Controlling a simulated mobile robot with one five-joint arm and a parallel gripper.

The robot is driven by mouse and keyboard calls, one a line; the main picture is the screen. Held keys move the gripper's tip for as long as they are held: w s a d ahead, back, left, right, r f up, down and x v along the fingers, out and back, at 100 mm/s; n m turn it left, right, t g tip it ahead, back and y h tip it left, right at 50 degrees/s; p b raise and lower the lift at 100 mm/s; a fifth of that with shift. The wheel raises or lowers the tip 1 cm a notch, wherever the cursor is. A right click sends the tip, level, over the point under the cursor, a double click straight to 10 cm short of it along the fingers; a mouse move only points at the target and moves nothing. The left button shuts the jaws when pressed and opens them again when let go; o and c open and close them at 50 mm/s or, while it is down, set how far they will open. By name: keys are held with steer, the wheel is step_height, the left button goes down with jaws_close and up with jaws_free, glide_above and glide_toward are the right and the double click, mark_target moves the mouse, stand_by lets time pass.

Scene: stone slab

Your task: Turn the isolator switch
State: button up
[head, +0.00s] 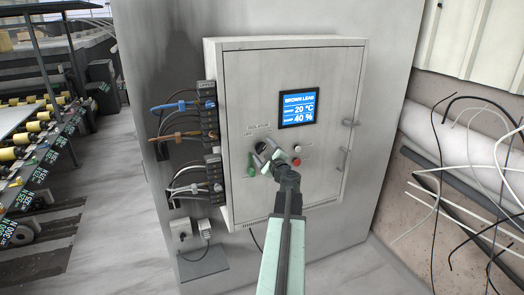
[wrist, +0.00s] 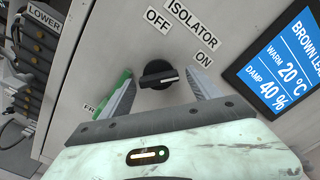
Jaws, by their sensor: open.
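The isolator switch (wrist: 157,74) is a black rotary knob on the grey cabinet door, clear in the wrist view. Its grip bar lies nearly level in that picture, with a pale mark towards its right end. The OFF label (wrist: 158,18) is above it and the ON label (wrist: 203,59) is to its right. My gripper (wrist: 160,80) is open, one finger on each side of the knob with gaps visible; I cannot tell how deep the tips reach. In the head view my gripper (head: 266,154) is at the door and hides much of the knob.
A green handle (wrist: 114,88) sits close to my left finger in the wrist view. A blue display (head: 299,107) is up and right of the switch; a red button (head: 296,162) is right of it. Cables and terminal blocks (head: 209,110) line the cabinet's left side.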

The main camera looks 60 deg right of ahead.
steer(key=shift+w+d, duration=0.35)
steer(key=shift+w, duration=0.15)
steer(key=c, duration=1.4)
steer(key=shift+o, duration=0.2)
steer(key=shift+n, duration=0.4)
steer(key=n, duration=0.3)
steer(key=shift+r, duration=0.1)
steer(key=n, duration=0.4)
steer(key=shift+s+r+n, duration=0.1)
steer(key=shift+n, duration=0.2)
steer(key=n, duration=0.3)
steer(key=shift+n, duration=0.3)
steer(key=shift+a+r+n+p, duration=0.15)
steer(key=shift+n+p, duration=0.15)
steer(key=shift+n, duration=1.7)
